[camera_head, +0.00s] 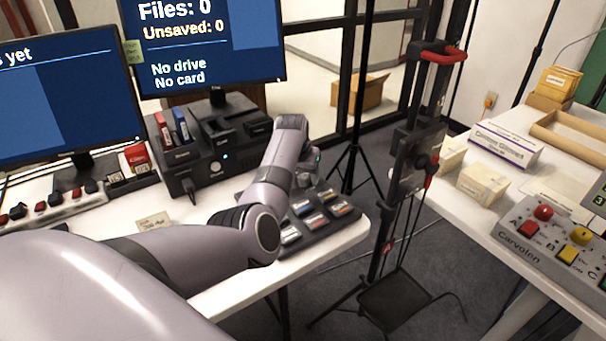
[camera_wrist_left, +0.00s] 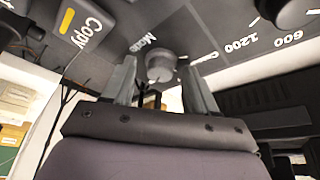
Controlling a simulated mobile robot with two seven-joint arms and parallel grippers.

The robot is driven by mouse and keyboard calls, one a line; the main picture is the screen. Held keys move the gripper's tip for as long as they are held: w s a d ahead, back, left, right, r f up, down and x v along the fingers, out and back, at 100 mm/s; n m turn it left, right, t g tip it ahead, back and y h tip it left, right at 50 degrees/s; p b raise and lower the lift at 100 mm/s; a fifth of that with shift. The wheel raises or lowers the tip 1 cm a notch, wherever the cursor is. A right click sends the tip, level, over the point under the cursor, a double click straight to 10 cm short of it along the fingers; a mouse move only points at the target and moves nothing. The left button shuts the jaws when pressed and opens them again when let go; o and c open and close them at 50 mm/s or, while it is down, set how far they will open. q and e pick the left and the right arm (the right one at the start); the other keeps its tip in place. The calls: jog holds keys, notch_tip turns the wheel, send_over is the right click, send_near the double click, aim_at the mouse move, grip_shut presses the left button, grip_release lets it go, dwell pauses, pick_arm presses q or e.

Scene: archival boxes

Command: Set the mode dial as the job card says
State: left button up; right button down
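In the left wrist view a small grey round dial (camera_wrist_left: 161,66) stands out from a dark panel, next to the printed word "Mode". My left gripper (camera_wrist_left: 159,75) is open, with one finger on each side of the dial. Gaps show between the fingers and the dial, and I cannot tell its setting. In the head view my left arm reaches over the desk beside the black device (camera_head: 205,160), and it hides the fingers and the dial. A small beige card (camera_head: 153,222) lies on the desk, its text too small to read. My right gripper is not in view.
The panel also carries dark knobs (camera_wrist_left: 285,11) by "1200" and "600", and a "Copy" label. A black tray of cartridges (camera_head: 318,218) lies by the arm. Two monitors (camera_head: 212,45) stand behind. A tripod stand and a second table with a button console (camera_head: 550,240) are at right.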

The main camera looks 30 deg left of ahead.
pick_arm(q)
jog(key=c, duration=0.8)
